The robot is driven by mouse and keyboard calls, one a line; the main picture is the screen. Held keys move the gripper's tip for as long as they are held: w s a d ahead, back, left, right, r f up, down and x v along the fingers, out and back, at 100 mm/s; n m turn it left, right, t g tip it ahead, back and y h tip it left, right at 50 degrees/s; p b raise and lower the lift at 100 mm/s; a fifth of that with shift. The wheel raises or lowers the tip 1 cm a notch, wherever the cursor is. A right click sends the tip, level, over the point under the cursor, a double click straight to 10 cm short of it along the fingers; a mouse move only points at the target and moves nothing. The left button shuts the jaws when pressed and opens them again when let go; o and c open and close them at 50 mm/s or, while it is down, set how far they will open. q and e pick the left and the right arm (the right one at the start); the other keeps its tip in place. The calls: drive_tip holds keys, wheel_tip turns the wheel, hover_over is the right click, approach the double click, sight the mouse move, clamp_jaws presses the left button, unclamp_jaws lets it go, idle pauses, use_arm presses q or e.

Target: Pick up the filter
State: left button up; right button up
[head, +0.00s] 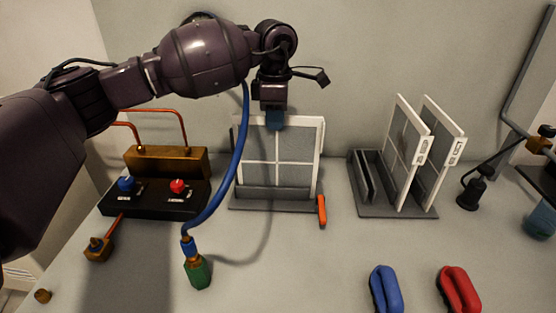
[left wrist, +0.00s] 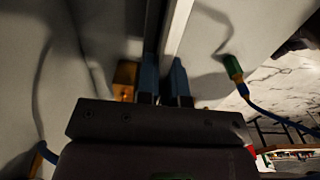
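The filter (head: 300,146) is a flat, white-framed grey panel with a cross bar. It stands upright in a grey stand (head: 240,207) at the back middle. My left gripper (head: 275,122) points down at its top edge. In the left wrist view, the blue fingers of my left gripper (left wrist: 165,75) lie close on both sides of the filter's white edge (left wrist: 178,30), with little gap, so they look shut on it. The filter's foot still sits behind the stand's lip. A blue fingertip of my right gripper (head: 540,221) shows at the right edge, partly cut off.
An orange-handled lever (head: 322,210) is at the stand's right corner. A rack (head: 395,211) with two white-framed panels (head: 436,160) stands right. A control box (head: 150,203), blue hose (head: 222,195) with green end (head: 198,273), and blue (head: 385,288) and red (head: 460,288) handles surround clear table.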

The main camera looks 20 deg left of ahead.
use_arm(q)
clamp_jaws()
use_arm(e)
drive_tip(key=shift+s+d+f, duration=0.1)
drive_tip(key=shift+s+d, duration=0.1)
drive_tip(key=shift+s, duration=0.05)
use_arm(q)
drive_tip(key=shift+r, duration=0.15)
